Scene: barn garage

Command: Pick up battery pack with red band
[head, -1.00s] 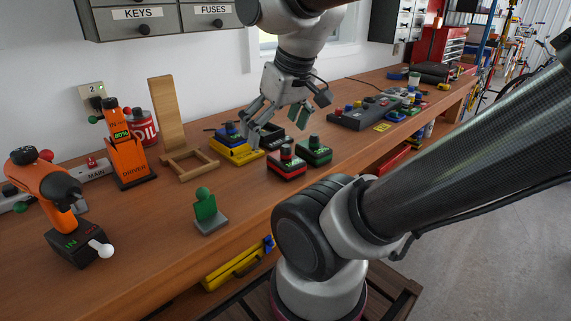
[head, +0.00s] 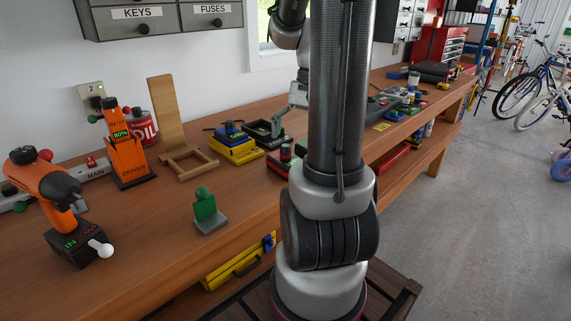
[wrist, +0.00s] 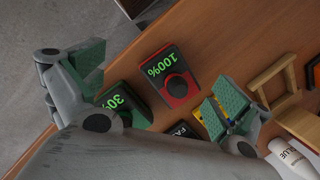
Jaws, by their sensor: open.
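The battery pack with the red band (wrist: 174,80) reads 100% and has a black knob on top. It lies on the wooden bench between my open gripper's (wrist: 156,86) fingers in the wrist view, with the fingers apart from it. In the head view the red-banded pack (head: 282,157) shows only in part, behind my arm. A green-banded pack (wrist: 118,99) stands next to it and is partly covered by a finger. In the head view my gripper (head: 284,118) is mostly hidden by my arm, with one finger showing above the bench.
A yellow charger (head: 236,153) with a blue-topped pack and a dark tray (head: 265,137) sit close by. A wooden stand (head: 190,163), an orange driver holder (head: 129,168) and a green-topped block (head: 206,210) stand left. The wrist view shows a white glue bottle (wrist: 288,158).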

